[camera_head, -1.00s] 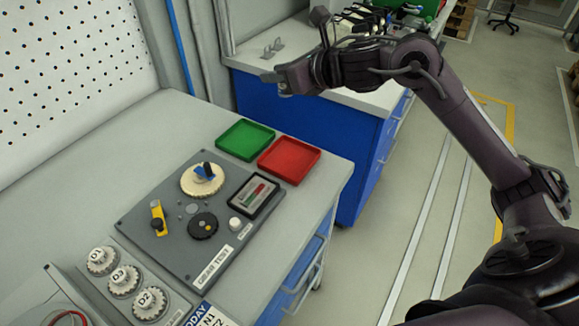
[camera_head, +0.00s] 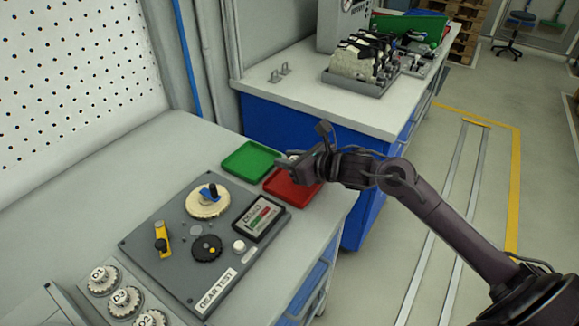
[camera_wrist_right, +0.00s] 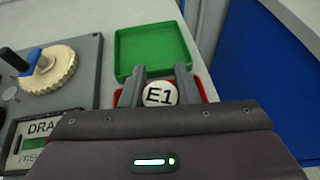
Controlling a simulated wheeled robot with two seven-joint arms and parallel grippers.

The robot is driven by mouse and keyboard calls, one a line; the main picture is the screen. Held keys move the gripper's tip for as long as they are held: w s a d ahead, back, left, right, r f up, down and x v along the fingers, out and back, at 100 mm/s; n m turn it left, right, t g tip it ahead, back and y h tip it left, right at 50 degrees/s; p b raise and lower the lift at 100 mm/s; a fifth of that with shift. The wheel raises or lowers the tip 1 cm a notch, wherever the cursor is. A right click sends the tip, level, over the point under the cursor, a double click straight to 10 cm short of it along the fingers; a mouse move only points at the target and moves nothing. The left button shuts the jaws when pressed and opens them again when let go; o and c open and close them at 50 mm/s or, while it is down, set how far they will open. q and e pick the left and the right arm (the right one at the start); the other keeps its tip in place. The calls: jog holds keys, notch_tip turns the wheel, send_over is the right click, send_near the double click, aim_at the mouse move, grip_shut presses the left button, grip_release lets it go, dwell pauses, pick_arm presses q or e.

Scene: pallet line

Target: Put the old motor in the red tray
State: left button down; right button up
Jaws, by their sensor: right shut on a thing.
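The red tray (camera_head: 290,190) lies on the bench beside the green tray, partly hidden by my right gripper. My right gripper (camera_head: 300,160) is over the red tray. In the right wrist view its two fingers are shut on a round piece with a white top marked E1 (camera_wrist_right: 160,94), seemingly the old motor. The red tray's edge (camera_wrist_right: 203,92) shows behind the piece and the fingers. I cannot tell whether the piece touches the tray floor. My left gripper is not in view.
The green tray (camera_head: 248,161) is empty. A grey gear test board (camera_head: 184,275) with gears, a yellow lever and a display stands in front of the trays. Several marked gears (camera_head: 125,300) are at the lower left. A blue bench (camera_head: 310,95) stands behind.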

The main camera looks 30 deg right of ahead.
notch_tip(320, 180, down, 3)
jog(key=shift+r, duration=0.2)
jog(key=shift+f, duration=0.2)
jog(key=o, duration=1)
jog(key=shift+r, duration=0.1)
